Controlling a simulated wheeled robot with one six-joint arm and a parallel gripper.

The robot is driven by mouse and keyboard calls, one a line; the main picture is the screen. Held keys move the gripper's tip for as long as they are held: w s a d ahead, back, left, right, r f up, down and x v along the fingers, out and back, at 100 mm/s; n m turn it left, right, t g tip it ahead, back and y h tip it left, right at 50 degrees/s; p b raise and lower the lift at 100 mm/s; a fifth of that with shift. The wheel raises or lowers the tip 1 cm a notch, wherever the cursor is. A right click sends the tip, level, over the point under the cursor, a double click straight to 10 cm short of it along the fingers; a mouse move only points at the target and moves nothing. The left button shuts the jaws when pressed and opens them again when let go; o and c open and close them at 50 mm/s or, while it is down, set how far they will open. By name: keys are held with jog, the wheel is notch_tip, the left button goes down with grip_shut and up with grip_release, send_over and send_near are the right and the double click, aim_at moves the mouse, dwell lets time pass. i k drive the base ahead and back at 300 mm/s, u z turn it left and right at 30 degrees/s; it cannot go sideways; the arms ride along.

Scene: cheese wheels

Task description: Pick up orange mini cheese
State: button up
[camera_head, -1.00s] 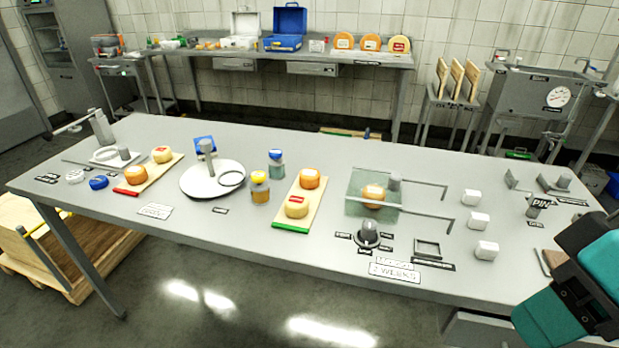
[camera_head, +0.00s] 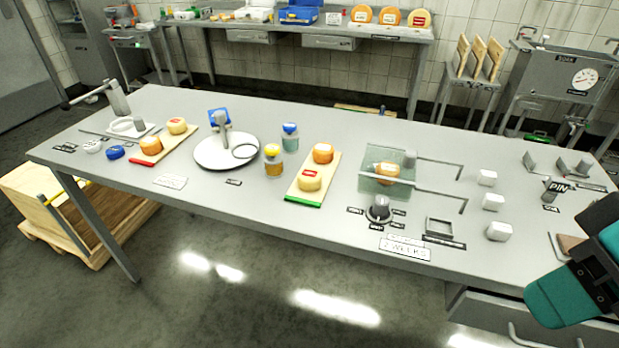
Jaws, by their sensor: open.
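Several orange mini cheeses are on the steel table. A third orange cheese (camera_head: 387,174) is at a greenish clear cover (camera_head: 370,183), under a metal bar. My gripper (camera_head: 588,275), dark and teal, is open at the right edge, partly cut off, far from the cheeses.
A round white plate (camera_head: 212,158) with a metal post and two jars (camera_head: 274,162) stand between the boards. A dark knob (camera_head: 379,208) and several white blocks (camera_head: 493,201) are right of the green-ended board. The front centre-left table strip is mostly clear.

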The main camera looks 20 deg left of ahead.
aim_at(323, 152)
jog(key=k, duration=0.6)
jog(key=u, duration=0.6)
jog(key=i, duration=0.95)
jog(key=u, duration=0.5)
jog(key=i, duration=0.6)
jog(key=u, duration=0.05)
